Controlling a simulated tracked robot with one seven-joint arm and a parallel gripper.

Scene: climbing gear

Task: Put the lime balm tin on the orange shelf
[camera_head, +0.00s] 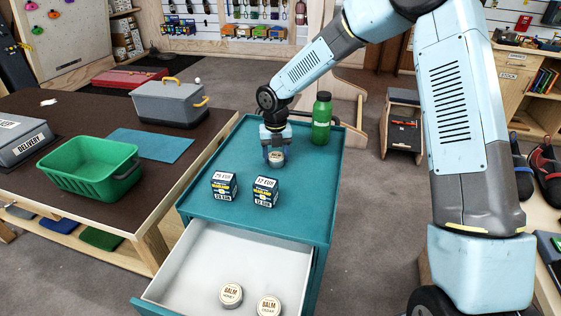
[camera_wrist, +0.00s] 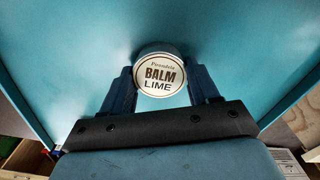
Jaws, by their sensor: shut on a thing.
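The lime balm tin (camera_wrist: 160,74) is a small round tin with a white label reading "BALM LIME", seen in the wrist view between my two fingers. My gripper (camera_head: 275,158) is shut on it at the teal cabinet top (camera_head: 250,222), behind two small boxes. The tin also shows small under my gripper in the head view (camera_head: 276,157). I cannot tell whether it touches the top. No orange shelf can be made out clearly.
Two headlamp boxes (camera_head: 223,186) (camera_head: 265,191) and a green bottle (camera_head: 322,118) stand on the cabinet top. The open drawer (camera_head: 215,270) holds honey (camera_head: 231,294) and cedar (camera_head: 269,305) tins. A table at left holds a green basket (camera_head: 92,166) and a grey box (camera_head: 170,103).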

